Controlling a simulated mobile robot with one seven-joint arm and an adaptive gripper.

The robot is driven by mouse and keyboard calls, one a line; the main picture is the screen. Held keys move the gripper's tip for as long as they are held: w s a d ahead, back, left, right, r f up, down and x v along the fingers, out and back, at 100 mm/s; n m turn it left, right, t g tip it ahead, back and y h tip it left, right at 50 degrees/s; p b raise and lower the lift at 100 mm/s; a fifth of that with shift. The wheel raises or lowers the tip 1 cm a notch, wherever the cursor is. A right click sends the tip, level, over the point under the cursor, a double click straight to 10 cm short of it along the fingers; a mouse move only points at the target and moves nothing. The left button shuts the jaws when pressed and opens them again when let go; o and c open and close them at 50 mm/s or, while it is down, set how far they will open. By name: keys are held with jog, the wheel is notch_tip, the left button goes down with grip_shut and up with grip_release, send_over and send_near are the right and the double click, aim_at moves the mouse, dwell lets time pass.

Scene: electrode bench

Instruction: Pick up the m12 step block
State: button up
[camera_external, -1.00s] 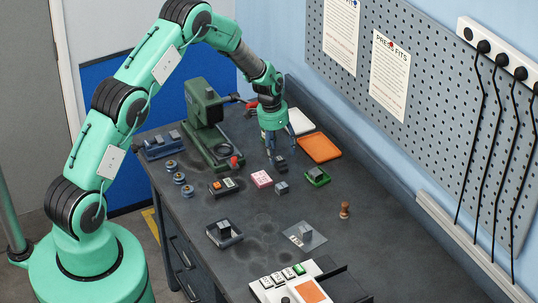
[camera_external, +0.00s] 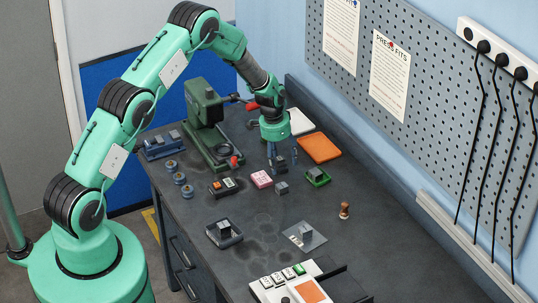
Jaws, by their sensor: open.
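Several small dark step-shaped blocks are on the bench; no size label can be read at this scale, so I cannot confirm which is the m12 step block. One dark block (camera_external: 281,164) stands on the bench at my gripper. My gripper (camera_external: 284,163) points down and is open, with one finger on either side of this block as seen here. I cannot tell whether the fingers touch it. A similar grey block (camera_external: 282,188) stands just in front. Another block (camera_external: 224,229) is in a dark tray, and one (camera_external: 306,232) is on a grey plate.
A pink box (camera_external: 261,179), a green tray (camera_external: 319,177) and an orange tray (camera_external: 320,148) are close around the gripper. The green press (camera_external: 204,110) stands behind to the left. A brown stamp-like piece (camera_external: 344,210) stands at right.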

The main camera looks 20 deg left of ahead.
jog(key=shift+f, duration=0.3)
dwell(0.4)
grip_shut()
